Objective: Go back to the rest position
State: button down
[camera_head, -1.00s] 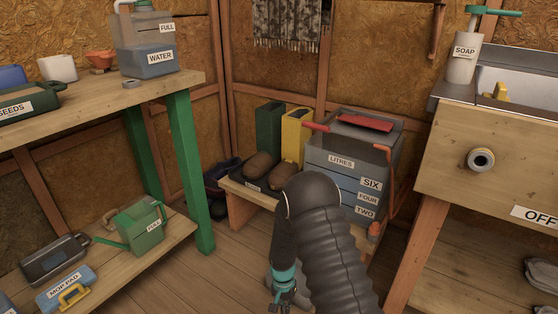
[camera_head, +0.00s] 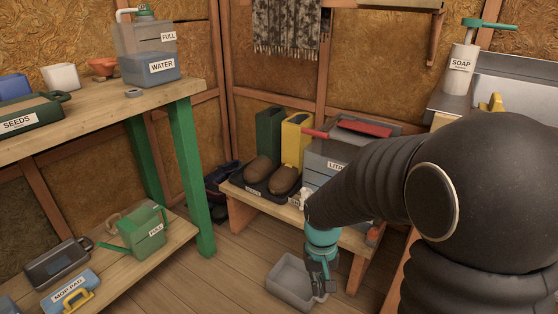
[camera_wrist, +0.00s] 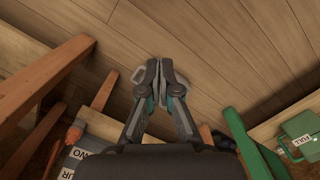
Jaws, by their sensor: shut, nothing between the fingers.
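My gripper (camera_head: 322,283) points down at the end of my dark, sleeved arm, in front of the low bench in the head view. In the wrist view my gripper (camera_wrist: 160,68) has its fingers together with nothing between them. Behind it there is wooden floor. A grey tray (camera_head: 289,279) lies on the floor beside and partly behind the gripper in the head view. In the wrist view grey edges of it (camera_wrist: 138,75) show around the fingertips. I cannot tell whether the gripper touches it. My arm hides much of the right side of the head view.
A low bench (camera_head: 247,197) bears boots and a grey container (camera_head: 325,158), partly hidden by my arm. A green-legged workbench (camera_head: 185,140) with a water container (camera_head: 148,55) stands left, above a low shelf with a green can (camera_head: 145,230). A soap bottle (camera_head: 461,65) stands right.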

jog(key=s+d+r+t+p, duration=0.1)
jog(key=s+d+r+t, duration=0.1)
jog(key=s+r, duration=0.2)
jog(key=s+d+r+t+p, duration=0.2)
jog(key=s+r, duration=0.2)
jog(key=r, duration=0.7)
jog(key=s+d+r+m+t+p, duration=0.1)
jog(key=s+r, duration=0.3)
jog(key=r, duration=0.4)
jog(key=shift+s+d+r+t, duration=0.15)
jog(key=shift+s+d+t, duration=0.25)
jog(key=shift+d+t, duration=0.4)
